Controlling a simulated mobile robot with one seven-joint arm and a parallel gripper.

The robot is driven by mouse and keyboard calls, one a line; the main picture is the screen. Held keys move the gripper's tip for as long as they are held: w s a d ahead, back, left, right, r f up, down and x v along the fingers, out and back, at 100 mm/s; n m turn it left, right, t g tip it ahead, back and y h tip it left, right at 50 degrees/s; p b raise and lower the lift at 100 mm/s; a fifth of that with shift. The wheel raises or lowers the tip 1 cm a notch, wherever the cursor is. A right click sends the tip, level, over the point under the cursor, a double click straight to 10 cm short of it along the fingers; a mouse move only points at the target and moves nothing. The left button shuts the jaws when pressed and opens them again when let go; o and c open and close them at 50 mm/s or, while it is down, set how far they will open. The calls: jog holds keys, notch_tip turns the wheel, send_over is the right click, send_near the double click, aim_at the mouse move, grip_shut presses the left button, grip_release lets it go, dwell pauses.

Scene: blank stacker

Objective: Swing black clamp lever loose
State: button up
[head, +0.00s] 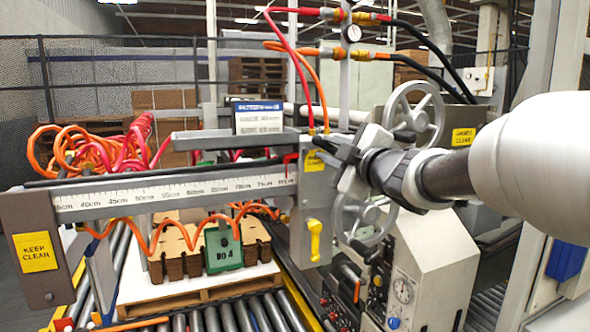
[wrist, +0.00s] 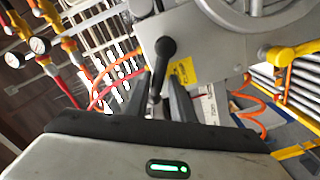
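The black clamp lever (wrist: 165,55) shows in the wrist view on a grey metal housing, its round hub at the top and its arm hanging down toward my gripper. My gripper (wrist: 159,80) has its two dark fingers apart, one on each side of the lever's lower end. I cannot tell whether either finger touches the lever. In the head view my gripper (head: 326,148) is at the upper part of the grey housing (head: 312,205), beside the ruled beam.
A yellow lever (head: 315,238) hangs lower on the housing. Grey handwheels (head: 415,112) stand close behind and below my wrist. The ruled beam (head: 170,195) runs left. Orange and red hoses hang nearby. A green block (head: 222,248) sits among brown blocks on a pallet below.

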jog(key=s+d+f+n+b, duration=0.1)
jog(key=s+d+n+b, duration=0.1)
jog(key=s, duration=0.6)
jog(key=shift+s+f+n+b, duration=0.4)
jog(key=shift+n+b, duration=0.15)
jog(key=shift+n, duration=0.45)
dwell(0.4)
jog(key=shift+d, duration=0.1)
